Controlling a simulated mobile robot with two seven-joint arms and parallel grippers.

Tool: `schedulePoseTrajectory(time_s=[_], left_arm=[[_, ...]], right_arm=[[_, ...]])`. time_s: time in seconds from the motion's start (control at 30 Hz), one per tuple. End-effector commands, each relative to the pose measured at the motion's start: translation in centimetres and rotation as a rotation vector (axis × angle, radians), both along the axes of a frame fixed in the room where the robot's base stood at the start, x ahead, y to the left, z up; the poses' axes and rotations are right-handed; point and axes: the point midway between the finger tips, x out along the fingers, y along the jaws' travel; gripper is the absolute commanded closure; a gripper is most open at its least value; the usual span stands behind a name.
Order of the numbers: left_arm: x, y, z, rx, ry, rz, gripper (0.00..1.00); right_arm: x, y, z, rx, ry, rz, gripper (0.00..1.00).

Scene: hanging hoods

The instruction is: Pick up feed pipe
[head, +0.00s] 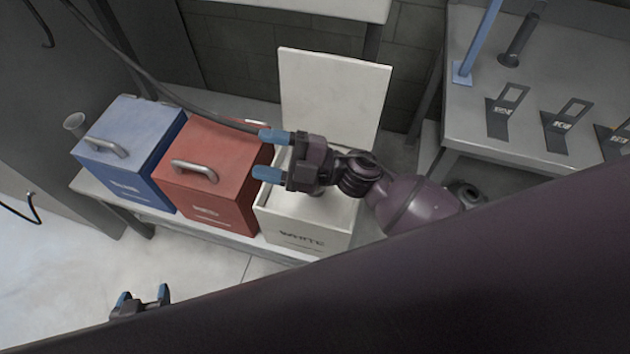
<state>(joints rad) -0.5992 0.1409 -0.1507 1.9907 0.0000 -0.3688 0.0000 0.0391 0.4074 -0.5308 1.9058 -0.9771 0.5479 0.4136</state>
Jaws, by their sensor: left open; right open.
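No part is clearly marked as the feed pipe. My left gripper (143,298) is open, low at the left above the floor, partly hidden by my dark arm link in the foreground.
A closed blue box (132,150) and closed red box (207,165) stand left of the white box on a low bench. The white lid (333,95) stands upright. A blue post (478,40) and dark labelled brackets (566,125) are on the table (460,115).

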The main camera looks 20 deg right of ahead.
Motion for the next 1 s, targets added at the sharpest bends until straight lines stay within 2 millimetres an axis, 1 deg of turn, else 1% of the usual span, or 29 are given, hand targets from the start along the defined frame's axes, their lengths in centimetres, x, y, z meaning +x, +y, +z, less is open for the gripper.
schedulePoseTrajectory(time_s=[0.03,0.1,0.2,0.27,0.37,0.47,0.57,0.67,0.8,0.9,1.0], left_arm=[[0.0,0.0,0.0,0.0,0.0,0.0,0.3],[0.0,0.0,0.0,0.0,0.0,0.0,0.3],[0.0,0.0,0.0,0.0,0.0,0.0,0.3],[0.0,0.0,-0.1,0.001,0.0,-0.001,0.3],[0.0,0.1,-0.1,0.002,0.001,0.0,0.3],[0.0,0.1,-0.1,0.002,0.001,0.0,0.3],[-0.1,0.1,-0.1,0.002,0.001,0.0,0.3],[-0.1,0.1,-0.2,0.002,0.002,0.0,0.3],[-0.1,0.1,-0.2,0.002,0.003,0.0,0.3],[-0.2,0.1,-0.3,0.002,0.004,0.0,0.3],[-0.2,0.1,-0.3,0.002,0.005,0.0,0.3]], right_arm=[[-0.3,1.1,0.2,-0.062,-0.055,0.083,0.38],[-1.1,2.3,-0.1,-0.156,-0.12,0.198,0.38],[-2.0,3.5,-1.0,-0.308,-0.202,0.355,0.38],[-2.4,3.7,-1.8,-0.408,-0.243,0.443,0.38],[-2.5,3.5,-3.3,-0.594,-0.299,0.574,0.38],[-2.0,2.3,-4.9,-0.799,-0.341,0.686,0.38],[-0.8,0.3,-6.3,-1.02,-0.365,0.769,0.38],[1.1,-2.2,-7.0,-1.251,-0.372,0.819,0.38],[3.9,-5.9,-7.0,-1.541,-0.356,0.838,0.38],[5.6,-8.0,-6.5,-1.695,-0.338,0.825,0.38],[6.7,-9.4,-6.0,-1.795,-0.322,0.809,0.38]])
